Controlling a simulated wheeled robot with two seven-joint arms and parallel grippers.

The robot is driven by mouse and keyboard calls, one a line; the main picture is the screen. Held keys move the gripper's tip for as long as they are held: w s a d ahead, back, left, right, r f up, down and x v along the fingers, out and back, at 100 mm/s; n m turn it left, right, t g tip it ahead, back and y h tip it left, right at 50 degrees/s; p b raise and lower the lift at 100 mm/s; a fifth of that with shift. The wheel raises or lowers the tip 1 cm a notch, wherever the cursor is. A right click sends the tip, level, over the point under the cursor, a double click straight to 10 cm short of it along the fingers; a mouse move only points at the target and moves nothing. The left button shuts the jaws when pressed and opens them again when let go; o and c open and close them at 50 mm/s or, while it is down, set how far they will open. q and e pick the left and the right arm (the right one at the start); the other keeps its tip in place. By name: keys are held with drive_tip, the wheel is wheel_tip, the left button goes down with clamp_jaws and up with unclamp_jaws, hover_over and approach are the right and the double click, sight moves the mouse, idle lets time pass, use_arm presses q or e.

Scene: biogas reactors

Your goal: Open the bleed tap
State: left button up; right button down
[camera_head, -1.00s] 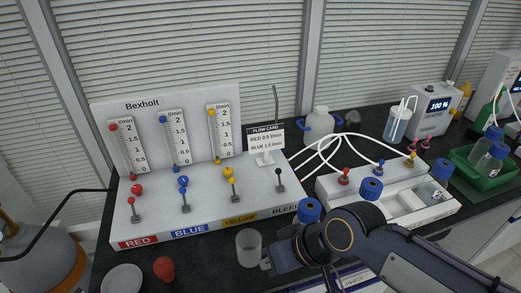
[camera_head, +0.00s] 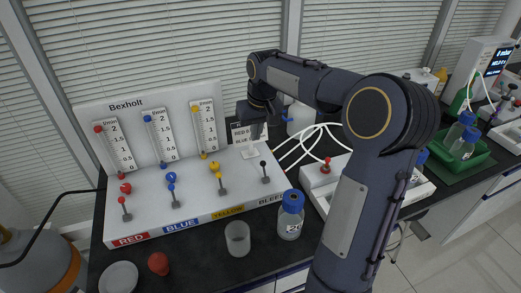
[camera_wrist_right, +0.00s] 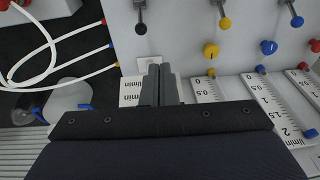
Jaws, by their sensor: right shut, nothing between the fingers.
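The bleed tap (camera_head: 264,171) is a small black-knobbed lever at the right end of the white Bexholt panel (camera_head: 150,222), above the partly visible BLEED label. Its knob points up. In the right wrist view, the bleed tap (camera_wrist_right: 141,27) shows just beyond my fingers and a little left. My right gripper (camera_head: 257,135) points down above and behind the tap, in front of the flow card (camera_head: 238,132). In the wrist view, its fingers (camera_wrist_right: 160,68) are together and empty, apart from the tap. My left gripper is out of view.
The red (camera_head: 124,208), blue (camera_head: 174,191) and yellow (camera_head: 220,183) levers stand left of the bleed tap. A blue-capped bottle (camera_head: 290,218) and an empty beaker (camera_head: 237,238) stand in front of the panel. White tubes (camera_head: 312,137) run to its right.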

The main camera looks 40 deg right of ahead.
sight(264, 171)
drive_tip(key=shift+g+h, duration=0.3)
drive_tip(key=w+d, duration=0.1)
drive_tip(key=w+d+f, duration=0.2)
drive_tip(key=w, duration=0.1)
drive_tip(key=shift+d, duration=0.3)
drive_tip(key=shift+f, duration=0.1)
drive_tip(key=f, duration=0.3)
drive_tip(key=f+p, duration=0.1)
drive_tip(key=f, duration=0.2)
drive_tip(key=w+f, duration=0.1)
drive_tip(key=f, duration=0.2)
drive_tip(key=shift+d+f+p, duration=0.1)
drive_tip(key=shift+d+p, duration=0.1)
drive_tip(key=shift+p, duration=0.15)
drive_tip(key=shift+s+a+f, duration=0.1)
drive_tip(key=shift+s, duration=0.2)
drive_tip(key=s, duration=0.1)
drive_tip(key=s+a+p, duration=0.1)
drive_tip(key=shift+s+r, duration=0.25)
drive_tip(key=shift+s, duration=0.1)
drive_tip(key=shift+s+f, duration=0.1)
